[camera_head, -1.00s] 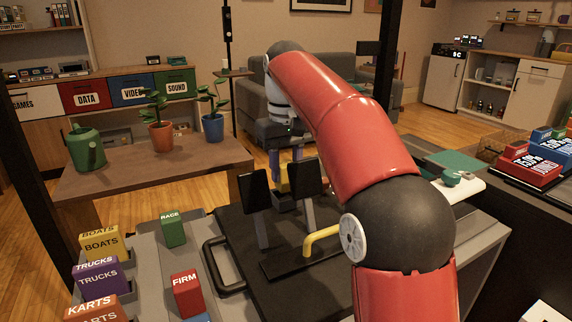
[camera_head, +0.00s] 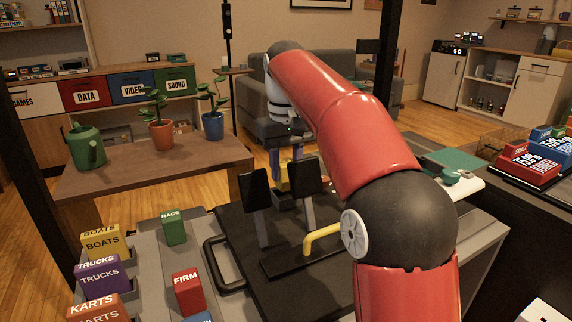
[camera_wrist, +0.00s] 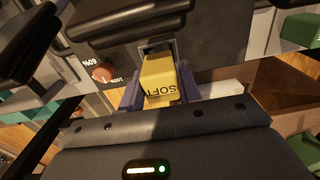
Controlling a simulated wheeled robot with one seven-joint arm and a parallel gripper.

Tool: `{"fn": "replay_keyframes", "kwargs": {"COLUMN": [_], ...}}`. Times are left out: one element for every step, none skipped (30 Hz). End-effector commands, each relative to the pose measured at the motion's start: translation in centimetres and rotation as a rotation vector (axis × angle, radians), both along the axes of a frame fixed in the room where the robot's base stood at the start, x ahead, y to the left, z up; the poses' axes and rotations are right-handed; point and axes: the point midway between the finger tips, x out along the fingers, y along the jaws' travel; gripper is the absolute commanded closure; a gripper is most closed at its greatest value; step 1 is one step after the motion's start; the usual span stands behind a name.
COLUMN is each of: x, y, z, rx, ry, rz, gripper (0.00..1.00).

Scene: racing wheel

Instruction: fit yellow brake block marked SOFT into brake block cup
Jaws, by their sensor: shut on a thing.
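The yellow brake block marked SOFT (camera_wrist: 160,80) is between the two purple fingers of my gripper (camera_wrist: 157,93) in the wrist view. My gripper is shut on it. The block's far end is at the mouth of a grey-framed square cup (camera_wrist: 157,46) in the dark pedal unit; I cannot tell how deep it sits. In the head view my gripper (camera_head: 288,160) is behind the pedals, and a bit of the yellow block (camera_head: 283,185) shows below it. The cup is hidden there.
Two black pedals (camera_head: 257,190) and a yellow bent bar (camera_head: 322,238) stand close in front of my gripper. A red FIRM block (camera_head: 187,292) and a green RACE block (camera_head: 174,229) stand left on the grey rig. An orange knob (camera_wrist: 102,73) is beside the cup.

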Motion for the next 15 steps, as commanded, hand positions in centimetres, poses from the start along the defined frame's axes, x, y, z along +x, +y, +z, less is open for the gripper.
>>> {"fn": "replay_keyframes", "kwargs": {"x": [0.0, 0.0, 0.0, 0.0, 0.0, 0.0, 0.0, 0.0, 0.0, 0.0, 0.0, 0.0, 0.0, 0.0, 0.0], "y": [0.0, 0.0, 0.0, 0.0, 0.0, 0.0, 0.0, 0.0, 0.0, 0.0, 0.0, 0.0, 0.0, 0.0, 0.0], "z": [0.0, 0.0, -0.1, -0.1, -0.2, -0.3, -0.3, -0.4, -0.5, -0.6, -0.7, -0.7, -0.8, -0.9, -1.0], "rx": [0.0, 0.0, 0.0, 0.0, 0.0, 0.0, 0.0, 0.0, 0.0, 0.0, 0.001, 0.001, 0.001, 0.001, 0.0], "ry": [-0.001, -0.001, -0.001, -0.001, -0.001, -0.001, -0.001, -0.001, -0.001, -0.001, -0.002, -0.002, -0.002, -0.002, -0.001], "rz": [0.0, 0.0, 0.0, 0.0, 0.0, 0.0, 0.0, 0.0, 0.0, 0.0, 0.0, 0.0, 0.0, 0.0, 0.0], "gripper": [0.93, 0.93, 0.93, 0.93, 0.93, 0.93, 0.93, 0.93, 0.93, 0.93, 0.93, 0.93, 0.93, 0.93, 0.93]}}
